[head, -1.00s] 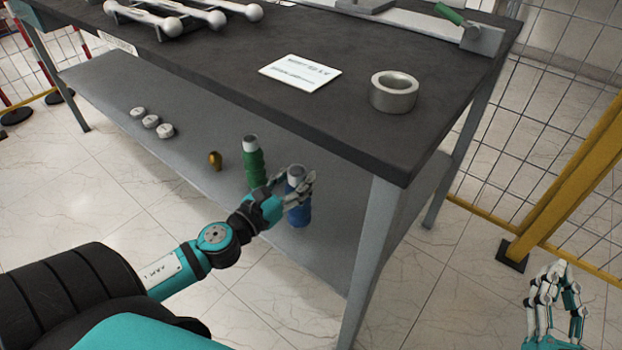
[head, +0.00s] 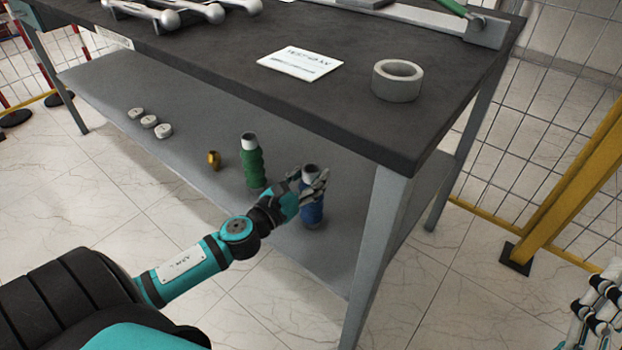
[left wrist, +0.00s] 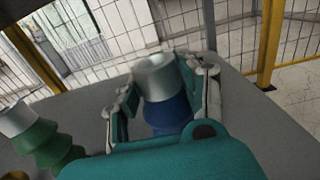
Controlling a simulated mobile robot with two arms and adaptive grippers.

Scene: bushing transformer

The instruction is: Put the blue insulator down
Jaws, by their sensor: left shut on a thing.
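The blue insulator (head: 312,207), with a grey metal top, is upright at the right part of the lower grey shelf (head: 215,150). My left gripper (head: 314,184) is shut around its upper part. In the left wrist view the insulator (left wrist: 165,112) stands between the two fingers, its lower end hidden by the gripper. I cannot tell whether its base touches the shelf. My right gripper (head: 597,315) is at the lower right edge, partly cut off, away from the table.
A green insulator (head: 252,162) stands left of the blue one, with a small brass part (head: 214,160) beside it. Three white discs (head: 148,121) lie farther left. The table leg (head: 375,265) and black tabletop (head: 230,85) are close to the arm.

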